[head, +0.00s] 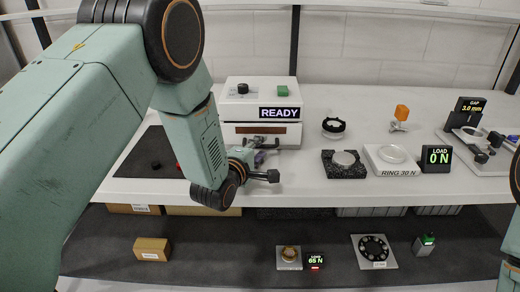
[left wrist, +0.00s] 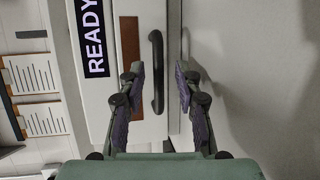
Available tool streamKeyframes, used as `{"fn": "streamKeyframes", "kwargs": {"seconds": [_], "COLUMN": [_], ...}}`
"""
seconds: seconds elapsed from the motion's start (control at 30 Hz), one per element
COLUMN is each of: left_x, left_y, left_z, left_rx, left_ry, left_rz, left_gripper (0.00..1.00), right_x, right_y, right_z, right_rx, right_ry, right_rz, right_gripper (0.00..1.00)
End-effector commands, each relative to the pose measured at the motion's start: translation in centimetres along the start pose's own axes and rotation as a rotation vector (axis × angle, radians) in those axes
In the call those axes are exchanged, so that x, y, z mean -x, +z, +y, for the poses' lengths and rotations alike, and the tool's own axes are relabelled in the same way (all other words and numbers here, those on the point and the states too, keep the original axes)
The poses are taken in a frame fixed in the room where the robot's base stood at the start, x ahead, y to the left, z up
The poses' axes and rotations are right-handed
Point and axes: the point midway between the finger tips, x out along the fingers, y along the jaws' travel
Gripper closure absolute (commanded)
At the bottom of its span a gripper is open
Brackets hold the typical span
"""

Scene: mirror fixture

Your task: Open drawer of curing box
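The white curing box (head: 232,110) stands on the bench top, with a READY display (head: 280,113) on its front. In the left wrist view its front (left wrist: 101,112) shows a brown window strip (left wrist: 129,40) and a dark bar handle (left wrist: 157,72). The drawer looks shut. My left gripper (head: 268,158) is in front of the box's lower front. In the left wrist view the open gripper (left wrist: 160,75) has one finger on each side of the handle, with gaps visible. My right gripper is out of view.
Right of the box are a black ring piece (head: 333,128), a dark block (head: 345,171), a white RING 30 N tray (head: 380,166) and a LOAD display (head: 437,158). A dark mat (head: 133,168) lies left. A lower shelf (head: 210,252) holds several other items.

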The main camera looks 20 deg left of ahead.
Motion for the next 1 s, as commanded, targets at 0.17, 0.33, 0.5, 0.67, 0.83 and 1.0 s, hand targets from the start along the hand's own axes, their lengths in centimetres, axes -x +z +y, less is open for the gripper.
{"fn": "streamKeyframes", "kwargs": {"seconds": [0.17, 0.33, 0.5, 0.67, 0.83, 1.0], "left_x": [-0.48, -0.59, -0.58, -0.56, -0.55, -0.55], "left_y": [0.01, 0.01, 0.0, 0.0, -0.04, -0.05], "left_z": [-0.01, 0.03, 0.03, 0.03, 0.04, 0.05], "left_rx": [0.0, 0.0, 0.0, 0.0, 0.001, 0.001], "left_ry": [-0.001, -0.001, -0.001, -0.001, -0.001, 0.0], "left_rz": [0.0, 0.0, 0.0, 0.0, 0.001, 0.002], "left_gripper": [0.66, 0.67, 0.82, 0.95, 1.0, 1.0], "right_x": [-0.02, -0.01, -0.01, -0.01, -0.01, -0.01], "right_y": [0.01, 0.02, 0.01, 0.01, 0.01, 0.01], "right_z": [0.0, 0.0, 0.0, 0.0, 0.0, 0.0], "right_rx": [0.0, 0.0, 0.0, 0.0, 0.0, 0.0], "right_ry": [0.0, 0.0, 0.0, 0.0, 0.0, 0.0], "right_rz": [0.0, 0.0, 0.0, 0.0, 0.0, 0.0], "right_gripper": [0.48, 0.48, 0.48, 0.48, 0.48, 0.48]}}
